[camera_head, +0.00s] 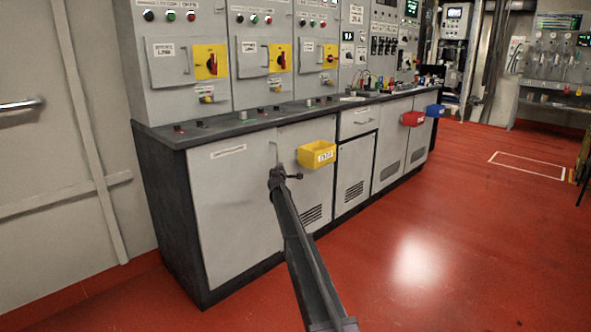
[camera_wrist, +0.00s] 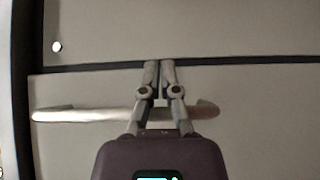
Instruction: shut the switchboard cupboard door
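The switchboard cupboard door (camera_head: 235,205) is the large pale grey left door under the dark worktop. It stands in or close to its frame; I cannot tell if it is fully flush. Its bar handle is near its right edge; in the wrist view the handle (camera_wrist: 75,115) lies across the picture. My gripper (camera_head: 276,172) is at that edge, by the handle. In the wrist view its fingers (camera_wrist: 159,64) are together with a thin gap, crossing the handle, tips near the dark seam (camera_wrist: 240,60). Nothing shows between them; contact is unclear.
A yellow bin (camera_head: 317,154) sticks out from the front just right of my gripper. Red (camera_head: 412,118) and blue (camera_head: 435,110) bins are further along. The grey worktop (camera_head: 240,124) overhangs the doors. The red floor (camera_head: 430,240) is clear at right.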

